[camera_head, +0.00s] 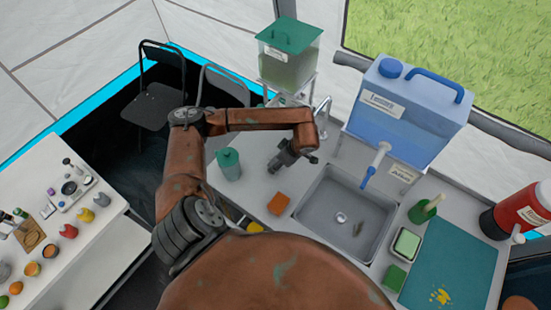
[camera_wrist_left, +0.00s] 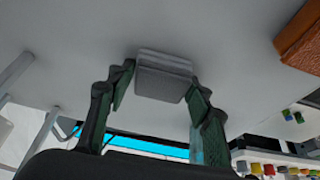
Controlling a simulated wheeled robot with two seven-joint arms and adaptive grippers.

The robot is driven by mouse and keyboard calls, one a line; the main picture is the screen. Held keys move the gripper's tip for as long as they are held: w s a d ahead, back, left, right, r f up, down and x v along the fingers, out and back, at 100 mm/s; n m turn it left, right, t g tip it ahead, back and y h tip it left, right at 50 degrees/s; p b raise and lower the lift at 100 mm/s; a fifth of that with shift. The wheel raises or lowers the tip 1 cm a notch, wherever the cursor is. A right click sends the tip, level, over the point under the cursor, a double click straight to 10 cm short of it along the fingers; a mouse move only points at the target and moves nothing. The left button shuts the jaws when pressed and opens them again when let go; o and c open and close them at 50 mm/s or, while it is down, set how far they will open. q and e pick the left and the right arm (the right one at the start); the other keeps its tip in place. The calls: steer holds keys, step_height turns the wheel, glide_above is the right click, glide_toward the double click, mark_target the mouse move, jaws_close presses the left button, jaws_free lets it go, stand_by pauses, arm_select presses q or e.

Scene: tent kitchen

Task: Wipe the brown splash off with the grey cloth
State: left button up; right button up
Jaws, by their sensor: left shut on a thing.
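My left gripper (camera_head: 279,163) is over the pale counter, left of the sink. In the left wrist view, its green-lined fingers (camera_wrist_left: 162,82) are closed on the sides of a folded grey cloth (camera_wrist_left: 163,88). The cloth lies against or just above the counter surface; I cannot tell which. In the head view the gripper hides the cloth. I cannot make out a brown splash for sure; a small dark brownish mark (camera_head: 358,228) shows in the sink basin. My right gripper is not in view.
An orange sponge (camera_head: 278,203) lies on the counter near the sink (camera_head: 318,215). A green-lidded jar (camera_head: 229,164) stands left of the gripper. A blue water container (camera_head: 410,115) with a tap stands behind the sink. A teal mat (camera_head: 460,258) lies right.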

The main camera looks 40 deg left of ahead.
arm_select(q)
steer(key=shift+d, duration=0.45)
step_height(320, 180, up, 3)
steer(key=shift+a+f+p, duration=0.1)
steer(key=shift+a+p, duration=0.05)
steer(key=shift+p, duration=0.4)
steer(key=shift+r+p, duration=1.3)
steer(key=shift+r, duration=1.45)
